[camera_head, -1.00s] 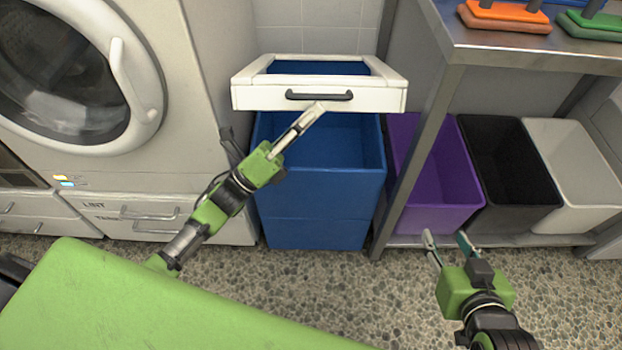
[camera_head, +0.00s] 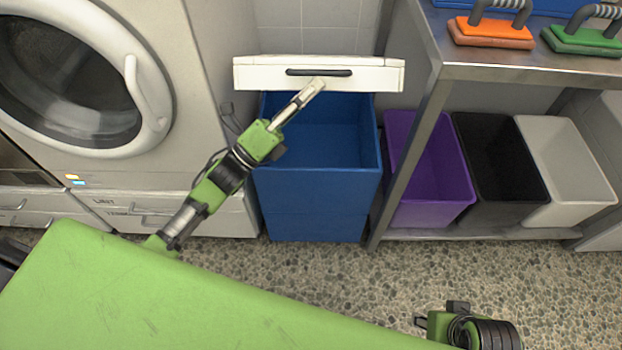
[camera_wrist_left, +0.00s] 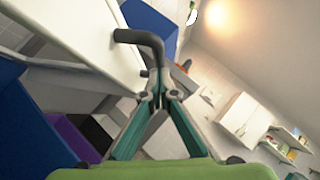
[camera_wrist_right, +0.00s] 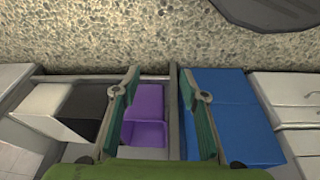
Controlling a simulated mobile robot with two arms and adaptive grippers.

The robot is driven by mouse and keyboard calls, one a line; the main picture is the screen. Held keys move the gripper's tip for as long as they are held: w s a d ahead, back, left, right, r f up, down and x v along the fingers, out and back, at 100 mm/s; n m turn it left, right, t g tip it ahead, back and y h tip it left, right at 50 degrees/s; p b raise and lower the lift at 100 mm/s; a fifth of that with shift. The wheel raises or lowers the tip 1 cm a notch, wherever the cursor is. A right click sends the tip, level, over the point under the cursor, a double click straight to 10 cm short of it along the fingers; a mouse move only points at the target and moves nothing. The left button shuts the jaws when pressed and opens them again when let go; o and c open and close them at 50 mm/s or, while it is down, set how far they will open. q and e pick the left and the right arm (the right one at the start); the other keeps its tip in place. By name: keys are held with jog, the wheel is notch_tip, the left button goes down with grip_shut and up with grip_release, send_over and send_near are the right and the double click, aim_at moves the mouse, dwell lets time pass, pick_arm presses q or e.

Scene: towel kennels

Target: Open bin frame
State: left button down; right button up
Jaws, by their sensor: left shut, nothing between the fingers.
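The bin frame (camera_head: 260,75) is white with a dark bar handle (camera_head: 330,72) on its front face. It sits raised above the open blue bin (camera_head: 315,200), and its top opening is hidden from the head view. My left gripper (camera_head: 319,84) is shut and empty, its tips at the frame's front just below the handle. In the left wrist view the handle (camera_wrist_left: 143,38) is close to the fingertips but not between them; contact is unclear. My right gripper (camera_wrist_right: 158,82) is open and empty, low and away from the frame.
A washing machine (camera_head: 160,30) stands left of the bin. A metal table (camera_head: 500,65) stands at right, with purple (camera_head: 425,180), black (camera_head: 500,165) and white (camera_head: 565,165) bins under it. The pebbled floor in front is clear.

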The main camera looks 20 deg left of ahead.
aim_at(312, 62)
pick_arm(q)
jog(key=shift+n+y, duration=0.5)
jog(key=shift+y, duration=0.1)
jog(key=r+p, duration=0.1)
jog(key=w+r+p, duration=0.1)
jog(key=r, duration=0.1)
jog(key=w+r+p, duration=0.1)
jog(key=shift+w+a+r, duration=0.25)
jog(key=shift+a+r, duration=0.1)
jog(key=w+r, duration=0.1)
jog(key=w+r+p, duration=0.1)
jog(key=r, duration=0.1)
jog(key=w+a+r+p, duration=0.1)
jog(key=r, duration=0.1)
jog(key=shift+w, duration=0.35)
jog(key=shift+w+a+r+p, duration=0.2)
jog(key=shift+w+r+p, duration=0.05)
jog(key=shift+w+r, duration=0.4)
jog(key=shift+w+a+r+p, duration=0.25)
jog(key=shift+w+r, duration=0.3)
jog(key=shift+r, duration=0.15)
pick_arm(e)
jog(key=s+f, duration=0.3)
jog(key=f, duration=0.7)
jog(key=s+f+g, duration=0.1)
jog(key=s+f, duration=0.2)
jog(key=f, duration=0.7)
jog(key=shift+s+d+f, duration=0.15)
jog(key=shift+d+f, duration=0.15)
